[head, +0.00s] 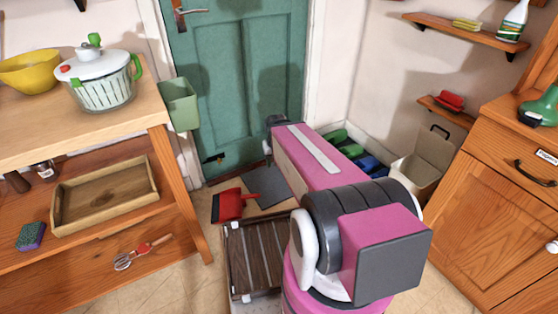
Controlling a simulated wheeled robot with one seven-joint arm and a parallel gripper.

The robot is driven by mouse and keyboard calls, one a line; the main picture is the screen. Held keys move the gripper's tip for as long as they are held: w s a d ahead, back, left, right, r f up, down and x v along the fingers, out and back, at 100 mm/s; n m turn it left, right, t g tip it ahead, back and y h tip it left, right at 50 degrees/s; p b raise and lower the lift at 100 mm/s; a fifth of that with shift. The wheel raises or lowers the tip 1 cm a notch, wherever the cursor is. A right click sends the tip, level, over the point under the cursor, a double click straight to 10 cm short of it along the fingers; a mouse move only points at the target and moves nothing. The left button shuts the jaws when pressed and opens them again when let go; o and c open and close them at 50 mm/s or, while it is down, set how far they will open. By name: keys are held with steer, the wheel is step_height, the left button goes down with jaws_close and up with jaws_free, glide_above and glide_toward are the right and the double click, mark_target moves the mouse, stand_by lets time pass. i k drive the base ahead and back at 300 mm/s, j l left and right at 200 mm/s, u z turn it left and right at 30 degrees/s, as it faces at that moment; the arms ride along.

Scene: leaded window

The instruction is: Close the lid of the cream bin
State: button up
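The cream bin (409,180) stands on the floor at the right, between the wall and the wooden cabinet. Its lid (434,148) appears raised, standing up at the back of the bin with a dark handle at its top. My pink arm link covers part of the bin's lower left. My arm reaches from the bottom middle up towards the door, to the left of the bin and apart from its lid.
A wooden cabinet (493,205) stands close to the bin's right. Green and blue items (350,151) lie along the wall left of it. A red dustpan (229,205) is left of my arm. A small shelf (446,111) hangs above the bin.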

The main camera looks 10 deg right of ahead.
mark_target(436, 149)
steer(key=z, duration=1.95)
steer(key=i+l+u, duration=0.1)
steer(key=i, duration=0.4)
steer(key=l, duration=0.1)
